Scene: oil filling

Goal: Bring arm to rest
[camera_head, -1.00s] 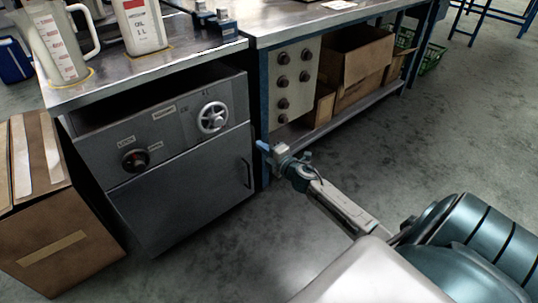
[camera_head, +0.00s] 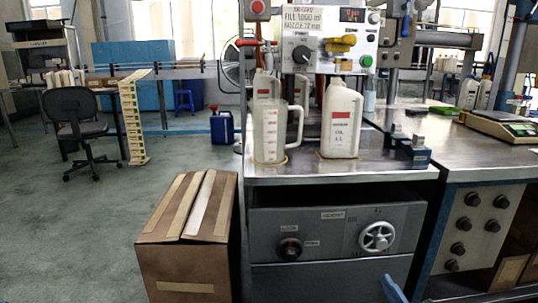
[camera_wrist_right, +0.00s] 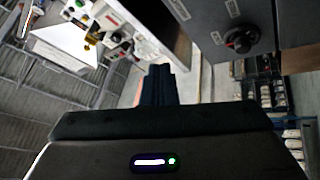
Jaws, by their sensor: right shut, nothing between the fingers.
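My right gripper (camera_head: 392,289) shows only as blue fingertips at the bottom edge of the head view, in front of the grey cabinet (camera_head: 300,222). In the right wrist view its dark fingers (camera_wrist_right: 160,85) are together, with nothing between them. The rest of my right arm is out of the head view. My left arm and gripper are not in view. A measuring jug (camera_head: 270,135) and a white oil bottle (camera_head: 341,125) stand upright on the metal bench top (camera_head: 310,174).
The filling machine (camera_head: 330,40) stands behind the jug and bottle. A cardboard box (camera_head: 190,250) is on the floor left of the cabinet. The cabinet has a black knob (camera_head: 290,249) and a handwheel (camera_head: 376,236). The floor at left is mostly clear, with an office chair (camera_head: 80,130).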

